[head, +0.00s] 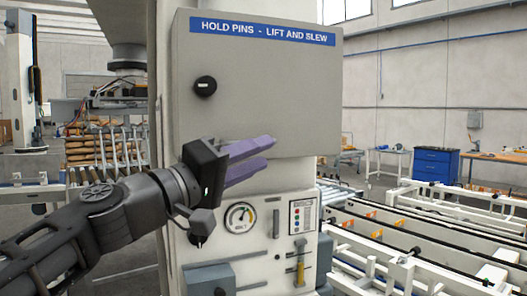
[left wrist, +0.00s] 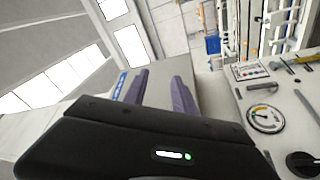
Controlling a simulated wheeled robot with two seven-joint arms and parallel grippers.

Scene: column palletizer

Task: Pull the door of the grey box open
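The grey box (head: 265,95) is on the column's front, with a blue label strip (head: 262,32) reading "HOLD PINS - LIFT AND SLEW". Its door looks shut, with no gap showing. A round black knob (head: 205,86) is on its left side. My left gripper (head: 270,152) has its two purple fingers apart with nothing between them. They overlap the box's lower edge in the head view; whether they touch it I cannot tell. The left wrist view also shows the parted fingers (left wrist: 161,80) and part of the blue strip (left wrist: 120,86). My right gripper is not in view.
Below the box are a dial gauge (head: 240,217), a panel of coloured buttons (head: 303,215) and a yellow-handled lever (head: 300,268). A smaller grey box (head: 208,279) juts out at lower left. White conveyor frames (head: 430,240) fill the right. A blue cabinet (head: 436,165) stands far behind.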

